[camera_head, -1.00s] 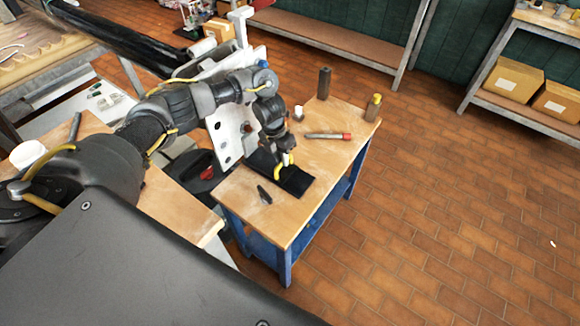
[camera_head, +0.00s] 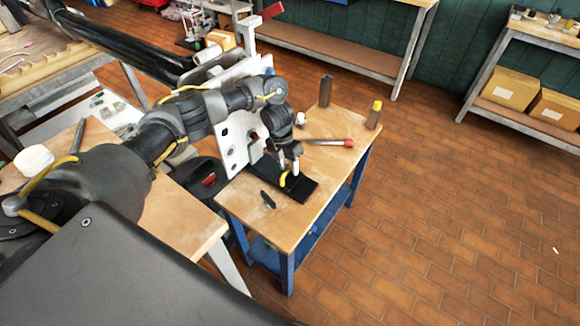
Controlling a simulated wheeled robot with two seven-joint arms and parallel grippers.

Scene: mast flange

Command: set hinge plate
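A pale metal plate with several round holes (camera_head: 236,150) stands upright beside the small bench, at the end of a dark mast (camera_head: 120,45). I cannot tell whether it is the hinge plate or the mast's flange. My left gripper (camera_head: 290,178) points down over a black mat (camera_head: 305,190) on the bench. Its fingers show small beside a yellow curved piece. I cannot tell whether they are open or hold anything. My forearm hides part of the plate and mast end. My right gripper is not in view.
On the wooden bench (camera_head: 290,222) are a small dark piece (camera_head: 268,200), a red-ended tool (camera_head: 330,142), a white cup-like item (camera_head: 300,119), a dark block (camera_head: 325,91) and a yellow-topped block (camera_head: 374,115). Brick floor lies free to the right.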

